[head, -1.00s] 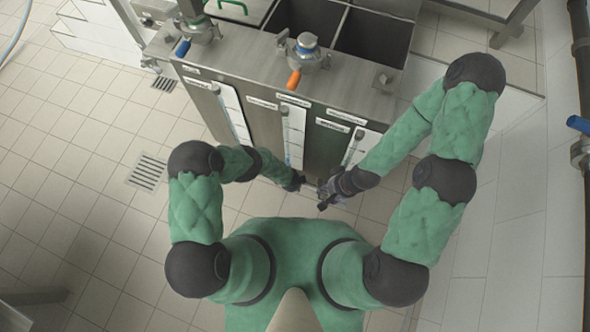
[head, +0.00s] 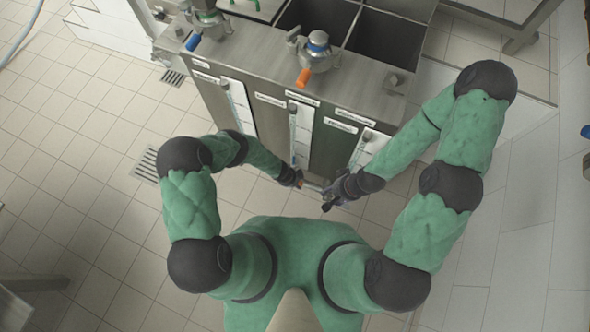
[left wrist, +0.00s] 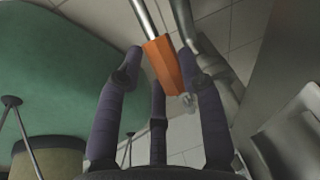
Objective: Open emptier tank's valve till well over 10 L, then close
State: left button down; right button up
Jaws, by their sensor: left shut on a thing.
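The steel tank unit (head: 258,62) stands in front of me, with several tanks side by side. Upright sight gauges run down its front panels, among them the middle one (head: 292,130) and the right one (head: 359,150); their levels are too small to read. My left gripper (head: 298,180) is low at the tank front, shut on an orange valve handle (left wrist: 163,65). In the left wrist view its fingers surround the handle, which sits on a metal rod. My right gripper (head: 328,198) is just right of it; its finger gap is unclear.
On top of the unit are a valve with an orange handle (head: 304,77) and one with a blue handle (head: 194,42). Two open basins lie behind. A floor drain (head: 149,165) is at the left.

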pick_arm(q)
jog(key=c, duration=0.8)
grip_release()
jog(key=shift+o, duration=0.2)
jog(key=shift+a+r, duration=0.1)
jog(key=shift+r, duration=0.35)
jog(key=v, duration=1.1)
jog(key=shift+s, duration=0.1)
